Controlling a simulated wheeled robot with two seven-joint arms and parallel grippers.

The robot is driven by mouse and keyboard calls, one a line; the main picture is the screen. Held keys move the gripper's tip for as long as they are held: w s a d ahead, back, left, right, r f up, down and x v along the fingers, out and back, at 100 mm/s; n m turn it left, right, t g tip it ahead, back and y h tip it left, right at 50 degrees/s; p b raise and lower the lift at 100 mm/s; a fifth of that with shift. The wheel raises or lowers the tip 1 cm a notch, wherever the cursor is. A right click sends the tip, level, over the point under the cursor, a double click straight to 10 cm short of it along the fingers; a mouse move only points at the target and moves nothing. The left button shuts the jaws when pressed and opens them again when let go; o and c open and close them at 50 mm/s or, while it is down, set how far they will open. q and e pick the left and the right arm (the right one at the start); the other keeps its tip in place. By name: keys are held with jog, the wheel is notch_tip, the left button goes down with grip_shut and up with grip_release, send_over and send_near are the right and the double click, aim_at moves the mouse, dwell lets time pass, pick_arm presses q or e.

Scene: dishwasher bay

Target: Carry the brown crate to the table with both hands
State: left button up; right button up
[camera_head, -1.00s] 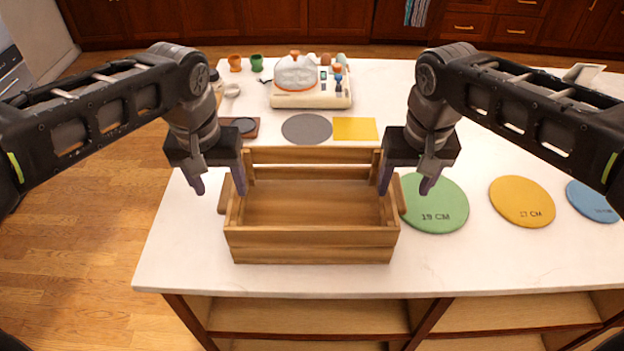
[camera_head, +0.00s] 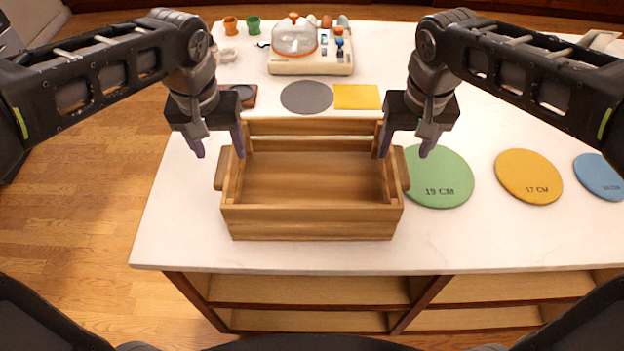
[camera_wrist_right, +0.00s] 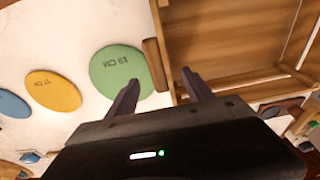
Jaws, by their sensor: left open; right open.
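The brown crate (camera_head: 312,222) is an empty, open wooden box with a handle block on each short side. It sits upright on the white table (camera_head: 180,240) near its front edge. My left gripper (camera_head: 219,152) is open, with its fingertips over the crate's left end. My right gripper (camera_head: 403,152) is open, with its fingertips over the crate's right end. In the right wrist view, the open right fingers (camera_wrist_right: 160,90) point at the crate's right wall and handle (camera_wrist_right: 155,64). Whether any finger touches the crate cannot be told.
Green (camera_head: 437,178), yellow (camera_head: 528,177) and blue (camera_head: 600,176) round mats lie right of the crate. Behind it are a grey disc (camera_head: 307,97), a yellow square (camera_head: 357,97) and an appliance with a clear dome (camera_head: 295,42). Open shelves (camera_head: 310,290) are under the tabletop.

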aim_at(226, 163)
pick_arm(q)
jog(key=shift+w+f, duration=0.2)
jog(key=shift+f, duration=0.95)
jog(key=shift+w+f, duration=0.2)
jog(key=shift+f, duration=0.9)
pick_arm(e)
jog(key=shift+w+f, duration=0.2)
jog(key=shift+f, duration=0.95)
jog(key=shift+w+f, duration=0.2)
jog(key=shift+f, duration=0.9)
pick_arm(q)
grip_shut()
pick_arm(e)
grip_shut()
pick_arm(q)
jog(key=shift+r, duration=0.1)
pick_arm(e)
jog(key=shift+r, duration=0.1)
